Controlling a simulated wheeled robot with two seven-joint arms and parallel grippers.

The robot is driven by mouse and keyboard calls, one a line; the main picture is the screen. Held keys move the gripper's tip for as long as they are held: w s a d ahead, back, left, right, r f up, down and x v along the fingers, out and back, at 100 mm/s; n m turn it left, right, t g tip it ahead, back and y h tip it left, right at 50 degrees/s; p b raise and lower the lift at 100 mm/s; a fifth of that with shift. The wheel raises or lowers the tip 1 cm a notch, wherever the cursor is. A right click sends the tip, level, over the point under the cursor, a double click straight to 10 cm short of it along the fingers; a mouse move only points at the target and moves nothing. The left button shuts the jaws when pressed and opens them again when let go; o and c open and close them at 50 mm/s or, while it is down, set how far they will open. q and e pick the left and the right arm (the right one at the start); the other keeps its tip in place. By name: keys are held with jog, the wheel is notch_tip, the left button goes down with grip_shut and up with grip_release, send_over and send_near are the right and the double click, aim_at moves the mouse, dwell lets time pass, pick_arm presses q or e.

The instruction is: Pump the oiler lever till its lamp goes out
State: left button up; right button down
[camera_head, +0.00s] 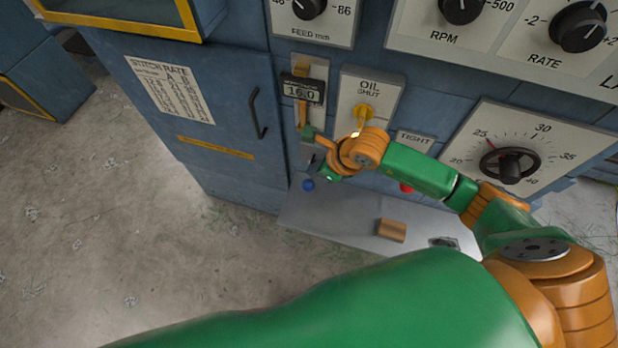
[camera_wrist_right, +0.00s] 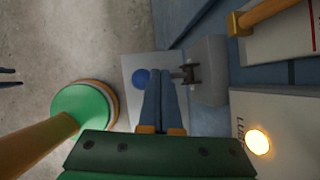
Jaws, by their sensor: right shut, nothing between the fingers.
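The oiler lever ends in a blue ball knob (camera_wrist_right: 140,77), which also shows in the head view (camera_head: 308,185) low on the blue machine's front. In the right wrist view the lever's pivot fork joins a grey box (camera_wrist_right: 208,72). My right gripper (camera_wrist_right: 160,88) is shut and empty, its fingertips beside the knob and in front of the lever's shaft. Whether they touch cannot be told. In the head view the right gripper (camera_head: 323,176) is partly hidden by its own wrist. The lamp (camera_wrist_right: 257,141) glows orange on a partly hidden label plate.
A yellow oil valve (camera_head: 364,112) marked SHUT sits above my right wrist. A red knob (camera_head: 405,188) is below the forearm. A grey plate (camera_head: 330,219) with a tan block (camera_head: 392,230) juts out at the machine's foot. Open floor (camera_head: 110,250) lies left.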

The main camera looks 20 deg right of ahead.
aim_at(310, 181)
jog(key=shift+f, duration=0.1)
dwell(0.3)
jog(key=shift+s+a+f+b, duration=0.1)
jog(key=shift+s+f+b, duration=0.05)
jog(key=shift+f+b, duration=0.15)
notch_tip(310, 181, down, 6)
jog(key=s+a+b, duration=0.1)
jog(key=s+b, duration=0.1)
jog(key=b, duration=0.3)
jog(key=shift+s+a, duration=0.25)
jog(key=shift+a, duration=0.05)
dwell(4.6)
dwell(0.5)
jog(key=shift+w+d+r+p, duration=0.15)
jog(key=shift+w+r+p, duration=0.2)
jog(key=shift+r, duration=0.35)
jog(key=shift+w+d+r+p, duration=0.15)
jog(key=shift+d+r+p, duration=0.05)
jog(key=shift+r+p, duration=0.4)
jog(key=shift+w+d+r+p, duration=0.15)
jog(key=shift+w+r+p, duration=0.15)
jog(key=shift+r, duration=0.45)
jog(key=shift+w+d+r+p, duration=0.2)
jog(key=shift+w+r+p, duration=0.2)
jog(key=shift+r, duration=0.3)
jog(key=shift+w+d+r+p, duration=0.25)
jog(key=shift+r+p, duration=0.15)
jog(key=shift+r, duration=0.3)
